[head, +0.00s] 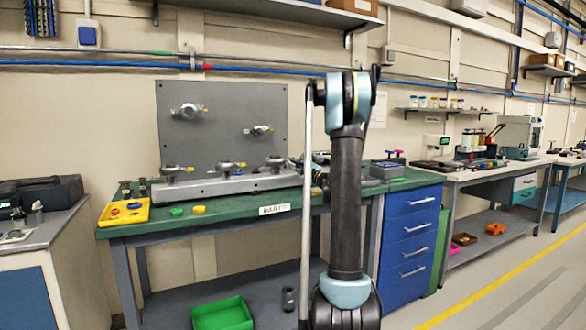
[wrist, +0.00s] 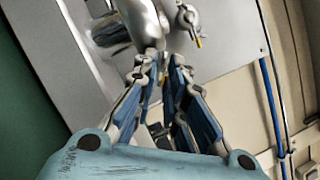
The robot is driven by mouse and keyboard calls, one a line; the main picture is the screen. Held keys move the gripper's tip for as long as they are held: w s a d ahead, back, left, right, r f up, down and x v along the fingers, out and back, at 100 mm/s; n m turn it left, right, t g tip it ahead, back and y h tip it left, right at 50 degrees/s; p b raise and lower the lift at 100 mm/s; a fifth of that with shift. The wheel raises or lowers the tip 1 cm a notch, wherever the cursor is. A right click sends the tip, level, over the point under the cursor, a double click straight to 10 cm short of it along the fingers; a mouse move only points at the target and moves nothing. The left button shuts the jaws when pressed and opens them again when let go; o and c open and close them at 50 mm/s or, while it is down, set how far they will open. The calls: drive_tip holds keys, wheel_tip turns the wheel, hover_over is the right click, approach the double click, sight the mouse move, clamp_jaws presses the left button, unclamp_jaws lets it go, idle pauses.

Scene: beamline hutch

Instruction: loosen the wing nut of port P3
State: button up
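Several metal clamp fittings with yellow-tipped wing nuts show in the head view: an upper left one (head: 187,111) and a lower right one (head: 258,130) on the upright grey panel (head: 215,90), and others on the grey block (head: 225,185) on the bench. No port label is legible, so I cannot tell which is P3. In the wrist view, my gripper (wrist: 163,62) points at a large metal fitting (wrist: 135,22). Its fingertips are a small gap apart at the fitting's near end; contact is unclear. A second fitting (wrist: 188,18) is to the right.
The green bench (head: 240,208) carries a yellow tray (head: 124,213) and small green and yellow pieces at its left. A green bin (head: 222,314) is on the lower shelf. Blue drawers (head: 410,235) stand right of my arm. A wall pipe (wrist: 271,105) shows in the wrist view.

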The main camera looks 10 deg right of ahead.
clamp_jaws()
drive_tip(key=shift+n, duration=0.4)
drive_tip(key=n+g+h, duration=0.1)
drive_tip(key=n+h, duration=0.1)
drive_tip(key=n, duration=0.4)
drive_tip(key=r+n+g+h, duration=0.1)
drive_tip(key=n+h, duration=0.2)
drive_tip(key=n, duration=0.4)
drive_tip(key=r+n+g+h, duration=0.1)
drive_tip(key=n+g+h, duration=0.1)
drive_tip(key=n, duration=0.4)
drive_tip(key=shift+s+a, duration=0.2)
drive_tip(key=shift+a, duration=0.2)
drive_tip(key=shift+n+h, duration=0.3)
idle(0.3)
